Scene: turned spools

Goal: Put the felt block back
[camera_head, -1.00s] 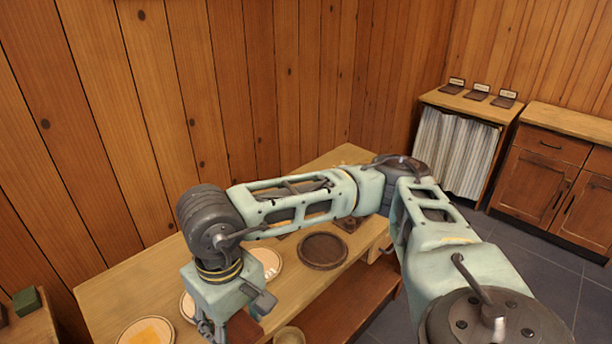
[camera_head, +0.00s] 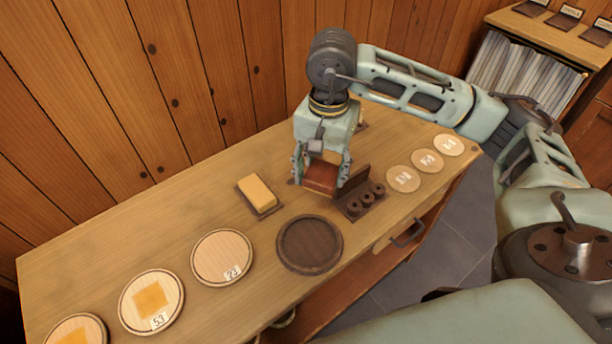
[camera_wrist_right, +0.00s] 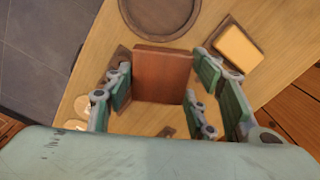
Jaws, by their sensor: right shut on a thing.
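My right gripper (camera_head: 322,172) is shut on a red-brown block (camera_head: 320,179), which fits the felt block. The gripper points down and holds the block over the table, left of a dark spool rack (camera_head: 352,210). The block also shows between the green finger pads in the right wrist view (camera_wrist_right: 163,75). It looks held above the table, but its lower edge is partly hidden in the head view. My left gripper is not in view.
A yellow block (camera_head: 257,191) lies on a dark pad. A round dark tray (camera_head: 309,244) lies near the front edge. Pale numbered discs (camera_head: 222,257) lie at left, smaller discs (camera_head: 428,160) at right. A small dark pad (camera_wrist_right: 167,132) shows beyond the gripper.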

